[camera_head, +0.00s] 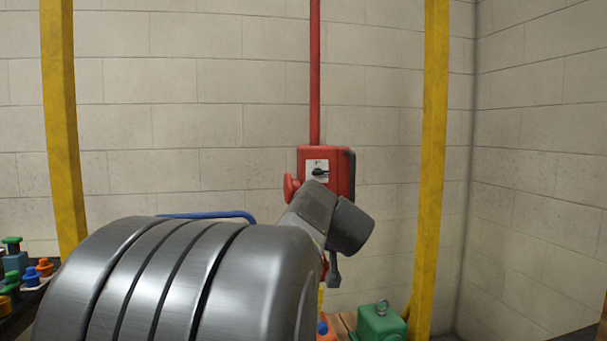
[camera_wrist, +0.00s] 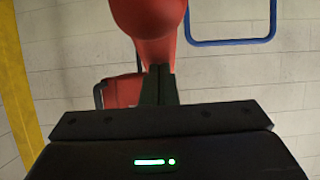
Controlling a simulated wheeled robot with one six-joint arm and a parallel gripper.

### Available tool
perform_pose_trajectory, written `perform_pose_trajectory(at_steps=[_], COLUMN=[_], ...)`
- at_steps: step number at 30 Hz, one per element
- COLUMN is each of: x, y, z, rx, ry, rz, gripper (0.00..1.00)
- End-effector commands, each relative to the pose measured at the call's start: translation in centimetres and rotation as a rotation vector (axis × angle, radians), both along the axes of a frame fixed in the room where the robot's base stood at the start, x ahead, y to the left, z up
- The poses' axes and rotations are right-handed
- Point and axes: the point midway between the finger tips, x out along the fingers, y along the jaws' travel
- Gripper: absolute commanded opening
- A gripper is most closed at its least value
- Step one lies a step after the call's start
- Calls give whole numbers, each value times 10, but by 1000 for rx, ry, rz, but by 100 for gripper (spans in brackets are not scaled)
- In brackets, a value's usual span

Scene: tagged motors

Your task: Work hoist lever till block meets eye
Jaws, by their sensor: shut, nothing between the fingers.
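The red hoist body (camera_head: 327,165) hangs on a red vertical line, with a small dark pointer on its white plate. A red rounded knob (camera_head: 291,187) juts from its left side. In the wrist view a large red rounded part (camera_wrist: 150,18) is right at the tips of my gripper (camera_wrist: 158,72); I cannot tell whether they touch. The fingers are shut and empty. Behind them shows a red body (camera_wrist: 122,91). In the head view my arm hides the fingers and much of the hoist's underside. A green block (camera_head: 381,322) with a metal eye (camera_head: 382,306) stands low, right of the hoist.
Yellow posts (camera_head: 63,130) and (camera_head: 432,150) stand either side of the hoist. A blue bar (camera_head: 207,215) shows behind my arm and in the wrist view (camera_wrist: 230,41). Small coloured parts (camera_head: 22,265) sit at the left. A block wall closes the back and right.

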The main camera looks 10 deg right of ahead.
Motion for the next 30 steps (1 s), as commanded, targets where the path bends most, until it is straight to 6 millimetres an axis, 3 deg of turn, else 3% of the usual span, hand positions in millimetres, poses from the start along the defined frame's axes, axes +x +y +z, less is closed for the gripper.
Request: perform_pose_trajectory(at_steps=[1,6,22,26,30], x=[1,2,2,2,2], y=[0,1,1,2,4], z=[-10,-15,-19,-13,8], rx=[4,4,6,5,3], ry=[11,16,23,21,12], rz=[2,3,6,5,5], gripper=[0,0,0,0,0])
